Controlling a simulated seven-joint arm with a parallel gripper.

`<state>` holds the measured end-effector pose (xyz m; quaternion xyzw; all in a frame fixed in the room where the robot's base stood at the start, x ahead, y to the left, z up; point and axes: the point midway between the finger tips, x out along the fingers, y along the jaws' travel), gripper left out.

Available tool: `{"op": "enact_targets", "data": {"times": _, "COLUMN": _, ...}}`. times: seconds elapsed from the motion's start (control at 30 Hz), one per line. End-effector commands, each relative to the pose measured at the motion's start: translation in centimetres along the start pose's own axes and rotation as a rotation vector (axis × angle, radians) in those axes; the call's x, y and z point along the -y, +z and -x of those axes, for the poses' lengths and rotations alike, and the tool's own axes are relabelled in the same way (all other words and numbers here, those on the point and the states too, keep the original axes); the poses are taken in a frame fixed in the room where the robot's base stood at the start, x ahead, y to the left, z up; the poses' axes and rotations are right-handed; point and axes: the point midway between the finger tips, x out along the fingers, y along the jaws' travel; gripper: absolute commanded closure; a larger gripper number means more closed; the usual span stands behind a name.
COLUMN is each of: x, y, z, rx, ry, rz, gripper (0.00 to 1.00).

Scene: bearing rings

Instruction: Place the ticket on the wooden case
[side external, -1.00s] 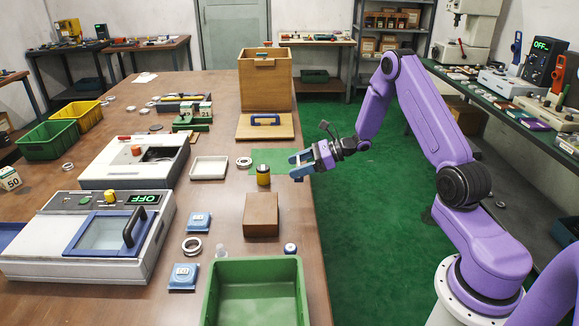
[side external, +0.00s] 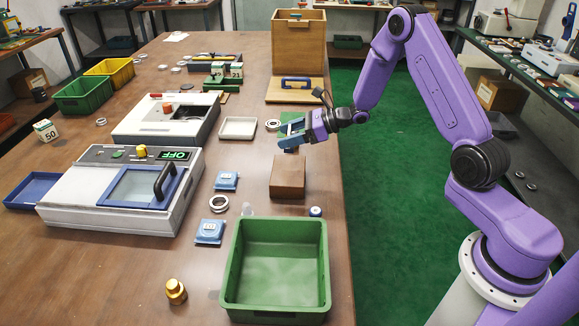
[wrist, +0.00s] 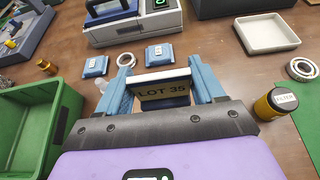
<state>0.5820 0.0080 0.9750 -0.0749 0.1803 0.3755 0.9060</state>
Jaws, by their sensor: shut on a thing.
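The ticket (wrist: 162,93), a small tan tag marked LOT 35 with a white upper edge, is between the blue fingers of my gripper (wrist: 160,88) in the wrist view. My gripper is shut on it. In the side view my gripper (side external: 290,131) is at the far end of a small brown box (side external: 288,178), seemingly above it; the gap is unclear. The ticket is not clear there. A tall wooden box (side external: 299,52) stands farther back, with a flat wooden board (side external: 294,93) before it. I cannot tell for certain which box is the wooden case.
A yellow filter canister (wrist: 277,103) stands near my gripper, beside a green mat (wrist: 305,125). A green bin (side external: 275,262) is at the near edge. Blue devices (side external: 227,181), a metal ring (side external: 218,203) and a white tray (side external: 238,128) lie to the left.

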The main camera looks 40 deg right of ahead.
Motion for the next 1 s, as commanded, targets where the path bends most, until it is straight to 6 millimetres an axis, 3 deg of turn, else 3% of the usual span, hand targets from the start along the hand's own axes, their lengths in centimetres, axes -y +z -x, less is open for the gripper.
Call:
{"op": "enact_targets", "data": {"times": 0.2, "x": -0.1, "y": -2.6, "z": -1.4, "rx": -0.001, "ry": 0.0, "rz": -0.004, "gripper": 0.64}}
{"op": "enact_targets", "data": {"times": 0.7, "x": -0.1, "y": -6.8, "z": -3.1, "rx": 0.0, "ry": 0.0, "rz": -0.001, "gripper": 0.64}}
{"op": "enact_targets", "data": {"times": 1.0, "x": -0.1, "y": -7.0, "z": -3.2, "rx": 0.001, "ry": -0.001, "rz": 0.0, "gripper": 0.64}}
